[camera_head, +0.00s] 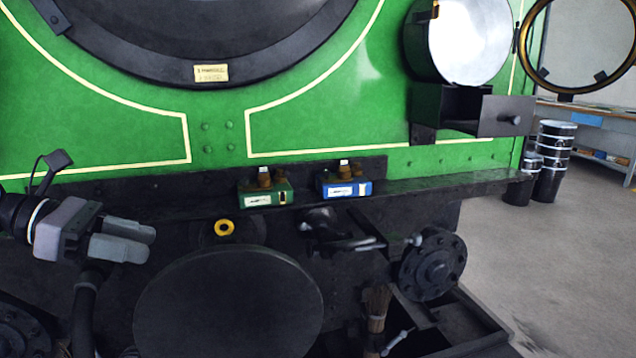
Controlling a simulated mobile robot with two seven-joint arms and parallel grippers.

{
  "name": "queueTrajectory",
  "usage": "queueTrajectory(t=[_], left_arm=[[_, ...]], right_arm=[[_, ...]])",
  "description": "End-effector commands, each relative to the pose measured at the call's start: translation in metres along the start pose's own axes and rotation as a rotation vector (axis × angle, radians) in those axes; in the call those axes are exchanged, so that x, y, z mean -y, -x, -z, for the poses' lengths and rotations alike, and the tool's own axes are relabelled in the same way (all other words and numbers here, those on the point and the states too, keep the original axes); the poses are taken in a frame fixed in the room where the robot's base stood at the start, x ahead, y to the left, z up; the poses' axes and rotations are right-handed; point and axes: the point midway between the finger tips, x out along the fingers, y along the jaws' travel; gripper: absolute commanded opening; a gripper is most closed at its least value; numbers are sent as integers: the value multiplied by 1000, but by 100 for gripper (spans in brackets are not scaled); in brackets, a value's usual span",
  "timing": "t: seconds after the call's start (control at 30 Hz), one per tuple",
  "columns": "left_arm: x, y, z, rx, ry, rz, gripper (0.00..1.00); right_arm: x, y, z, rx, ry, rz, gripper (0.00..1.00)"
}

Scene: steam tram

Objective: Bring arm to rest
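My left gripper (136,243) is at the left, in front of the dark buffer beam of the green tram. Its two grey fingers point to the right and lie close together, with no clear gap between them. Nothing shows between the fingers, and they stand apart from the things on the ledge. My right gripper is not in view.
A green box (265,198) and a blue box (345,188) stand on the dark ledge (455,183). A large round buffer (228,305) juts out below. An open drawer (500,116) and an open lamp door (527,45) stick out at the upper right. Floor (575,260) at right is clear.

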Motion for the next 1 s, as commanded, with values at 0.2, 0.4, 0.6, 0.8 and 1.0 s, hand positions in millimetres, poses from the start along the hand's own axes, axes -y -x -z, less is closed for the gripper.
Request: queueTrajectory(t=[0.2, 0.4, 0.6, 0.8, 1.0], left_arm=[[16, -56, -2, 222, 271, 72, 40], [30, -96, 1, 460, 633, 126, 40], [38, -120, 19, 704, 1088, 153, 40], [46, -131, 61, 933, 1585, 137, 40], [67, -135, 127, 1153, 2102, 65, 40]], right_arm=[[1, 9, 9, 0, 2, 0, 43], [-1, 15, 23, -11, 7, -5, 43], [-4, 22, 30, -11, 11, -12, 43], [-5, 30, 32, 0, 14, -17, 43], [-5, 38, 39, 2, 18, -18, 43]])
